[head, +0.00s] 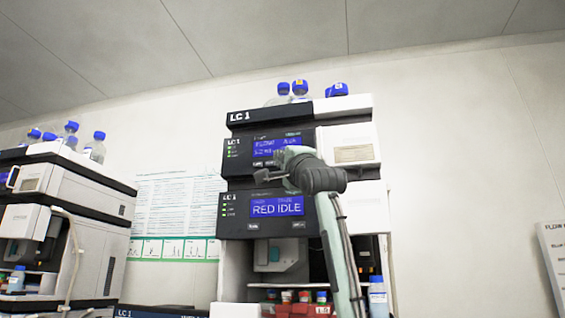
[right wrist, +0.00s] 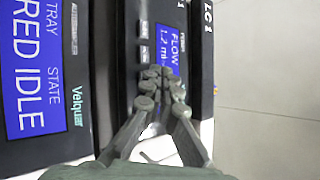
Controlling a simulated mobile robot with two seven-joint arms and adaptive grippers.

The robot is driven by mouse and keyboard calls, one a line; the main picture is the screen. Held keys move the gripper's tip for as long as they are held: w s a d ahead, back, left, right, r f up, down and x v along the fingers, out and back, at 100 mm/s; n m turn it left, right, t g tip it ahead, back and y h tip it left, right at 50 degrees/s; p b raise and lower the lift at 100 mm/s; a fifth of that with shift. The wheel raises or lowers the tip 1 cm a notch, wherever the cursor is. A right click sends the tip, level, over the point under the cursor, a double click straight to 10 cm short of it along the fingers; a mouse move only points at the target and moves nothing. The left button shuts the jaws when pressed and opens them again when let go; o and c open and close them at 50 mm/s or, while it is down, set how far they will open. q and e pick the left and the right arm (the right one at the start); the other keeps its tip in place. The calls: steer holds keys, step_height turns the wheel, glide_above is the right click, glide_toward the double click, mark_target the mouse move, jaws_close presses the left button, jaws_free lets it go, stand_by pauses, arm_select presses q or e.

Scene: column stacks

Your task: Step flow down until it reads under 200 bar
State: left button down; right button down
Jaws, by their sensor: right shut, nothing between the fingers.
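The LC 1 stack's upper module has a blue display (head: 277,147); its text is too small to read in the head view. In the right wrist view, turned sideways, this display (right wrist: 171,47) reads FLOW and 1.2 ml, with the rest hidden behind my fingers. Small light buttons (right wrist: 144,29) line the panel beside the display. My right gripper (head: 262,176) is shut and empty in front of the upper module's lower edge. No pressure reading is legible. My left gripper is not in view.
Blue-capped bottles (head: 300,88) stand on top of the stack. A second instrument stack (head: 75,190) stands at left, with a wall chart (head: 175,205) between. A sign (head: 553,255) is at far right.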

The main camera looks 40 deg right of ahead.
steer(key=shift+w+d, duration=0.1)
steer(key=shift+d, duration=0.05)
stand_by(0.5)
steer(key=shift+w+d, duration=0.2)
steer(key=shift+w+d, duration=0.25)
steer(key=shift+d, duration=0.05)
stand_by(0.8)
steer(key=shift+s+a+b, duration=0.3)
steer(key=shift+s+a, duration=0.25)
steer(key=shift+a, duration=0.05)
stand_by(0.4)
steer(key=s+a+b, duration=0.1)
steer(key=s+a, duration=0.2)
steer(key=shift+s+a+b, duration=0.15)
steer(key=shift+a+b, duration=0.2)
steer(key=shift+a, duration=0.05)
